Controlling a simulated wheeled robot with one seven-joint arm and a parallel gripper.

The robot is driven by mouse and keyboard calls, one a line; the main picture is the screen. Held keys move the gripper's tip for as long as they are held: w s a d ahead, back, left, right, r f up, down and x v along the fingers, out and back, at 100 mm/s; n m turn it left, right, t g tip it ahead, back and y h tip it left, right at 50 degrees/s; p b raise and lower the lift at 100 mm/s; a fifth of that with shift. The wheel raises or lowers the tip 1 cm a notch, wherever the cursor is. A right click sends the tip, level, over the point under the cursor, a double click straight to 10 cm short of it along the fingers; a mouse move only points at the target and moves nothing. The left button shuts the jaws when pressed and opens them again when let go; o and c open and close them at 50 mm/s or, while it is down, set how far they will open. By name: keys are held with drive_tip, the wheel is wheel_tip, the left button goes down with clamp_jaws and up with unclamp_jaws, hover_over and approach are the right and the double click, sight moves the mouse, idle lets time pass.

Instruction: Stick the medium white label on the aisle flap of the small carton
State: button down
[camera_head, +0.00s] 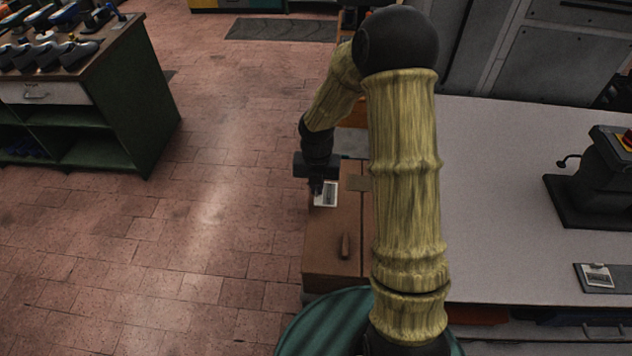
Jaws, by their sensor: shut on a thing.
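A brown carton (325,232) stands at the left end of the pale table, its top partly hidden by my arm. A seam runs along its top, and the flap left of it is on the open-floor side. A dark elongated mark or slot (346,246) shows on that flap. My gripper (317,190) points down over the flap's far part, shut on a white label with dark print (327,195). The label appears flat at the flap; I cannot tell if it touches. Another white label (597,276) lies on a dark plate at the table's right.
The pale table (500,220) is largely bare in the middle. A dark machine with a red and yellow top (600,180) stands at its right. A green bench with shoes (90,110) is at the far left. Tiled floor (215,200) between is clear.

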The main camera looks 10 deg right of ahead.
drive_tip(key=b, duration=0.5)
hover_over(318, 208)
wheel_tip(318, 208, down, 5)
drive_tip(key=shift+w+a+r, duration=0.1)
drive_tip(key=shift+w+a, duration=0.05)
drive_tip(key=shift+f, duration=0.75)
drive_tip(key=shift+f, duration=0.4)
idle(0.8)
drive_tip(key=shift+f, duration=0.15)
idle(1.4)
drive_tip(key=c, duration=1.5)
unclamp_jaws()
drive_tip(key=o, duration=0.4)
